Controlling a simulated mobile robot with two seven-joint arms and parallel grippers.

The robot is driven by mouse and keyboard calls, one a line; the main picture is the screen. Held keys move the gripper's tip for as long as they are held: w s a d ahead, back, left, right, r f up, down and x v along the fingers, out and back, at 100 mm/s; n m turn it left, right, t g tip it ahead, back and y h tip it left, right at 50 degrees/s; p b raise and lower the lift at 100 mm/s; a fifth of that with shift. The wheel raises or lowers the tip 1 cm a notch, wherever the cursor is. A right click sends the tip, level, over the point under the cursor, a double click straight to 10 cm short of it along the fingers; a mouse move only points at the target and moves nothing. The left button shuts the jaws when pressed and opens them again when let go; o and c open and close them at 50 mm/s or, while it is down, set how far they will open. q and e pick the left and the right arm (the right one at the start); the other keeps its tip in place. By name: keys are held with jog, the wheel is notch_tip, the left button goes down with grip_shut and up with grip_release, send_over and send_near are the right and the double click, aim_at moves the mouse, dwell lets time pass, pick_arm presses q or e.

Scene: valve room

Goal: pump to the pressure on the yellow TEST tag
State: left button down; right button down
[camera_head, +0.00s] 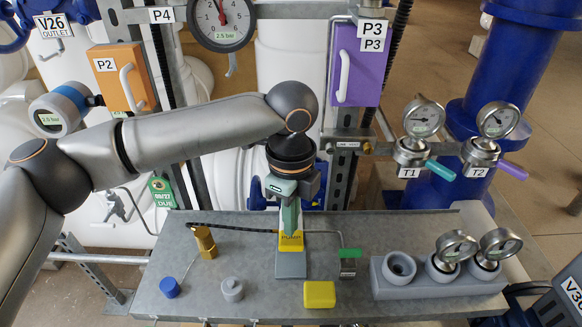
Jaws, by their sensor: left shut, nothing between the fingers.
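The hand pump, with a yellow PUMP label (291,242) and a grey base (291,264), stands on the grey bench (420,222). My left gripper (291,222) points down right over the pump. It is shut with nothing between its fingers, and its tips are at or just above the label; contact cannot be told. The gripper hides the pump's upper part. A thin line runs from the pump to a green-handled valve (350,253). No yellow TEST tag can be read; a hanging tag reading DUE (162,190) is green. My right gripper is out of view.
A brass fitting (205,243), blue cap (170,288), grey cap (232,290) and yellow block (319,295) are on the bench. A grey rack (430,286) at right holds two gauges. Gauges T1 (423,117) and T2 (497,120) stand behind.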

pick_arm(q)
jog(key=shift+f, duration=0.1)
jog(key=shift+f, duration=1.4)
notch_tip(320, 180, up, 5)
jog(key=p, duration=0.6)
jog(key=shift+r, duration=0.15)
notch_tip(320, 180, up, 5)
jog(key=shift+f, duration=0.1)
dwell(0.5)
